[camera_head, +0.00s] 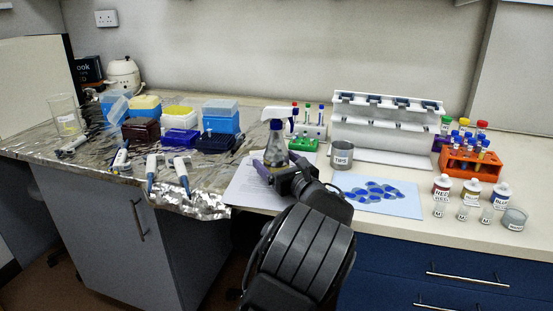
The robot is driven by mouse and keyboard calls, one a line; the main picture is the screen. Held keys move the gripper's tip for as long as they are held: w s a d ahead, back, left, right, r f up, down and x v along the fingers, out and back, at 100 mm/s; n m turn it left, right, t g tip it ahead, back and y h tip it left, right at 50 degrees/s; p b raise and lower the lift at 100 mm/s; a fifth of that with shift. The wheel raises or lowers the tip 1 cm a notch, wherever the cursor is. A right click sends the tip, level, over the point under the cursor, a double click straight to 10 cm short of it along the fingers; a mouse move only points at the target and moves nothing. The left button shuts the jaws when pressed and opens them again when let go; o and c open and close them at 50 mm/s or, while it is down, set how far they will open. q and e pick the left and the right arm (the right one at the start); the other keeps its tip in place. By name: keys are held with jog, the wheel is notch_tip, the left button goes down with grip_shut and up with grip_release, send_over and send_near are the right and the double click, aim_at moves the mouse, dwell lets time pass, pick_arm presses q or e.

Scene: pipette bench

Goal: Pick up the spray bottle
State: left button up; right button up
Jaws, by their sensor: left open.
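The spray bottle (275,146) stands upright near the middle of the bench in the head view. My left gripper (277,172) is open, close in front of the bottle's lower part. The gripper and wrist hide the bottle's base. I cannot tell whether the fingers touch the bottle or stand around it. My right gripper is not in view.
A green tube rack (304,144) stands close right of the bottle. A grey cup (342,156), blue mat (376,196) and white rack (388,125) lie further right. An orange tube rack (470,163) is at far right. Pipettes and tip boxes (220,117) fill the left.

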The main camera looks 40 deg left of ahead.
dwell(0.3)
pick_arm(q)
jog(key=shift+r, duration=0.1)
grip_shut()
dwell(0.8)
